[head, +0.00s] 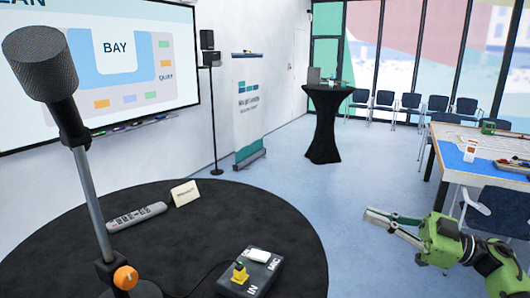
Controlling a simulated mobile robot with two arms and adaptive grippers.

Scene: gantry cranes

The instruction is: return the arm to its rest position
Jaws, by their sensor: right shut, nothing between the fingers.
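My right arm (488,262) is green and reaches in from the lower right corner. My left gripper is not in view.
A table (450,160) with chairs stands right; a black draped high table (325,125) stands behind. Blue floor between is clear.

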